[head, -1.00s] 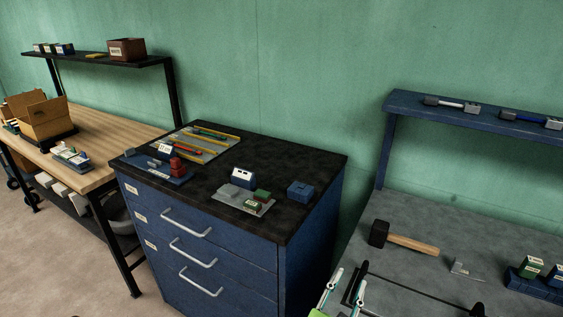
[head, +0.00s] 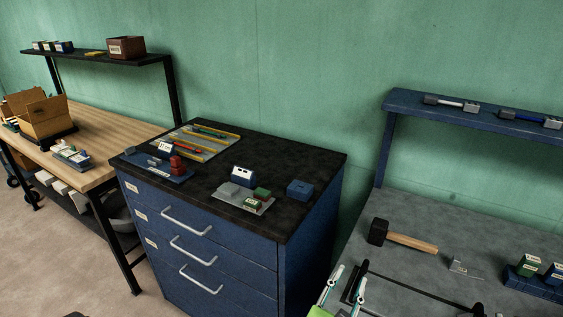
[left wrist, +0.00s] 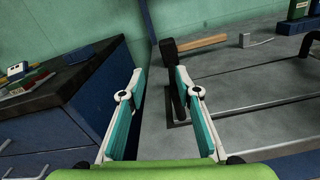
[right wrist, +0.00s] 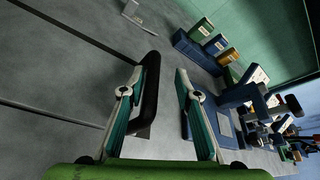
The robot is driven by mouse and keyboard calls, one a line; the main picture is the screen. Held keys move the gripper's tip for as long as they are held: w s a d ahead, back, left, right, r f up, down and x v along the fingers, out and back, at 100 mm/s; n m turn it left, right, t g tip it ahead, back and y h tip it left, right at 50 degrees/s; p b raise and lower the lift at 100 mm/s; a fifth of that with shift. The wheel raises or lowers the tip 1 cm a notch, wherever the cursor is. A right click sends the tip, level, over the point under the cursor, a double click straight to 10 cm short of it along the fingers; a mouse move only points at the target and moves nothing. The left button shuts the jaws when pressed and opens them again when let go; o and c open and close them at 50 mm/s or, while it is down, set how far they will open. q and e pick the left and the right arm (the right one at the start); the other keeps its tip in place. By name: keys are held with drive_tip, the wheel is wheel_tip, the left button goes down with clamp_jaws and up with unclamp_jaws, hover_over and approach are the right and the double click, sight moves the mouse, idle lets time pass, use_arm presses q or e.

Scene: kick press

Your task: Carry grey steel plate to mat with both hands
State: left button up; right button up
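The grey steel plate (head: 405,303) lies flat on the right-hand bench, partly cut off by the lower edge of the head view. It also shows in the left wrist view (left wrist: 255,86) and the right wrist view (right wrist: 60,72), with a black bar handle at each end. My left gripper (head: 348,277) is open and empty, its fingers close to the left handle (left wrist: 177,105). My right gripper (right wrist: 161,71) is open and empty in its wrist view; the right handle (right wrist: 150,92) shows between the fingers, nearer the left one. I cannot make out the mat.
A mallet (head: 410,241) and a small metal square (head: 460,266) lie behind the plate. A blue holder with boxes (head: 535,285) stands at the right. A blue drawer cabinet (head: 225,240) with trays on top stands to the left, and a wooden bench (head: 110,140) beyond it.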

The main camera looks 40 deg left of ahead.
drive_tip(key=o, duration=0.4)
drive_tip(key=shift+a, duration=0.1)
use_arm(q)
drive_tip(key=shift+r, duration=0.2)
use_arm(e)
drive_tip(key=shift+d, duration=0.2)
drive_tip(key=shift+d+p, duration=0.95)
drive_tip(key=shift+d, duration=0.15)
use_arm(q)
drive_tip(key=shift+a+r, duration=0.2)
drive_tip(key=shift+r, duration=0.5)
drive_tip(key=shift+d, duration=0.1)
use_arm(e)
drive_tip(key=shift+f, duration=0.1)
drive_tip(key=shift+a, duration=1)
